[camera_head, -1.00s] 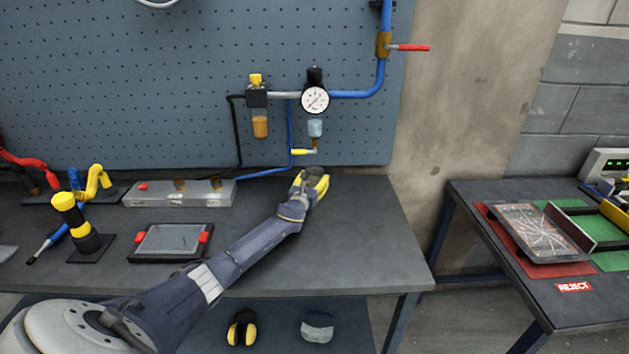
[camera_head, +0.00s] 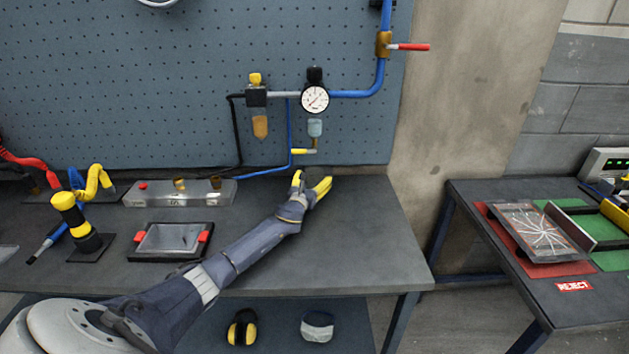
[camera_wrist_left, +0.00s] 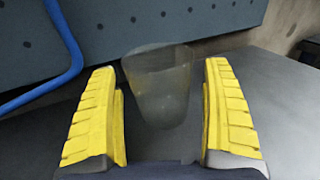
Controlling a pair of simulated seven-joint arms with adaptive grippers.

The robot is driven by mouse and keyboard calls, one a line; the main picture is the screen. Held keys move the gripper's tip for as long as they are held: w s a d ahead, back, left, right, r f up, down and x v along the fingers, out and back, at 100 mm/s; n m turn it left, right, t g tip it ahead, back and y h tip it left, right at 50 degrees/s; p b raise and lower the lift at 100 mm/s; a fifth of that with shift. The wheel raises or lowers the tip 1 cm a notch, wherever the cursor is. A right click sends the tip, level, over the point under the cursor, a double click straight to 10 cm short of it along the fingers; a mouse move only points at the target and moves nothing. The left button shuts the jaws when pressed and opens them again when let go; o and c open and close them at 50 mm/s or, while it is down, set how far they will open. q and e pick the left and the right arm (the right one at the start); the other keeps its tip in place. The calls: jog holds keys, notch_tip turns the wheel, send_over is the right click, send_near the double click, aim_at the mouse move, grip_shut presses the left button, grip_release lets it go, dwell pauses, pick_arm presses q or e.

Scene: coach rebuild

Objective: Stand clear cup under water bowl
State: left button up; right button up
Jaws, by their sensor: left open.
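The clear cup (camera_wrist_left: 160,88) shows in the left wrist view as a smoky see-through tumbler, wide rim up, apparently upright on the bench. It lies between the yellow fingers of my left gripper (camera_wrist_left: 163,110), which is open around it with a gap on the right; contact on the left is hard to judge. In the head view my left gripper (camera_head: 311,187) is near the bench's back edge, below the water bowl (camera_head: 315,128) in the picture. The bowl is pale blue and hangs under the gauge. The cup is too faint to make out there. My right gripper is not in view.
An amber bowl (camera_head: 260,127) hangs left of the water bowl. A yellow-handled valve (camera_head: 303,152) and blue tubing (camera_head: 264,172) are close behind the gripper. The bench's right part (camera_head: 365,235) is bare.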

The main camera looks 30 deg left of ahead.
aim_at(311, 184)
pick_arm(q)
jog(key=shift+v, duration=1.55)
jog(key=shift+c, duration=0.3)
